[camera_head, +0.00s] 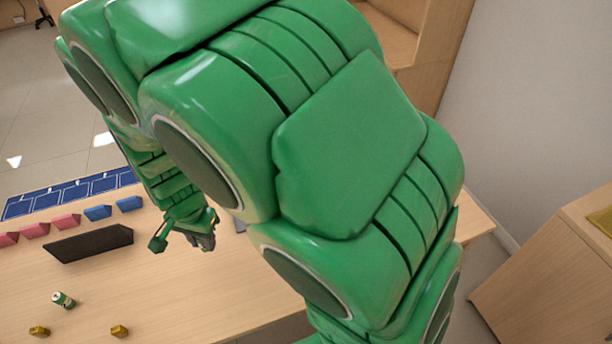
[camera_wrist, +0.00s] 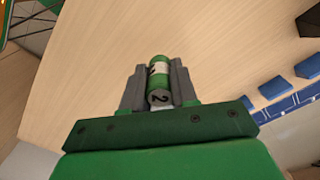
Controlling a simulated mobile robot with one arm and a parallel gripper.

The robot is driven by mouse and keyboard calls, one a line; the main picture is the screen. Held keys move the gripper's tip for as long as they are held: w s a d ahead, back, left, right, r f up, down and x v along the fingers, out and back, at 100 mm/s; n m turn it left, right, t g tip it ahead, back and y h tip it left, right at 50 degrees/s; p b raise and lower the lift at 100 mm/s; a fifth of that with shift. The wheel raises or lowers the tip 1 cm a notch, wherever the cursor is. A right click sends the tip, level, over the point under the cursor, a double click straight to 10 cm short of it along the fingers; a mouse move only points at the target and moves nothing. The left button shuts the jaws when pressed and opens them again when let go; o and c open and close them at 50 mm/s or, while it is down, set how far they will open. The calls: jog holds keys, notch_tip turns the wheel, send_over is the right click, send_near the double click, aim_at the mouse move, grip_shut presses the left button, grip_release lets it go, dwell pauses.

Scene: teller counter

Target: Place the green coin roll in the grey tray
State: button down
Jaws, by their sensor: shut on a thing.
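My gripper (camera_wrist: 159,67) is shut on a green coin roll (camera_wrist: 159,80) with a pale label band and a dark "2" on its near end. The roll lies lengthwise between the two grey fingers, over the wooden counter. In the head view my gripper (camera_head: 203,236) is small, over the far part of the counter, and the held roll cannot be made out there. Another green roll with a white band (camera_head: 63,299) lies on the counter at lower left. A small grey patch (camera_head: 240,223) beside my arm may be the grey tray, mostly hidden behind the arm.
A long black block (camera_head: 89,243) lies left of my gripper. Pink blocks (camera_head: 65,222) and blue blocks (camera_head: 98,212) stand in a row before a blue panelled strip (camera_head: 75,190). Small yellow pieces (camera_head: 120,331) lie at the front. My arm covers much of the head view.

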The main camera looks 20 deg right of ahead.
jog(key=w+d+m, duration=0.4)
jog(key=d, duration=1.1)
jog(key=shift+n, duration=0.3)
jog(key=w+f, duration=0.3)
jog(key=w, duration=0.1)
jog(key=w+a+f, duration=0.1)
jog(key=w+f, duration=0.2)
jog(key=w, duration=0.1)
jog(key=w+a+f, duration=0.1)
jog(key=w+f, duration=0.2)
jog(key=w, duration=0.2)
jog(key=shift+w+a+f, duration=0.1)
jog(key=shift+w+f, duration=0.15)
jog(key=shift+f, duration=1.6)
jog(key=shift+f, duration=0.1)
jog(key=c, duration=0.9)
grip_release()
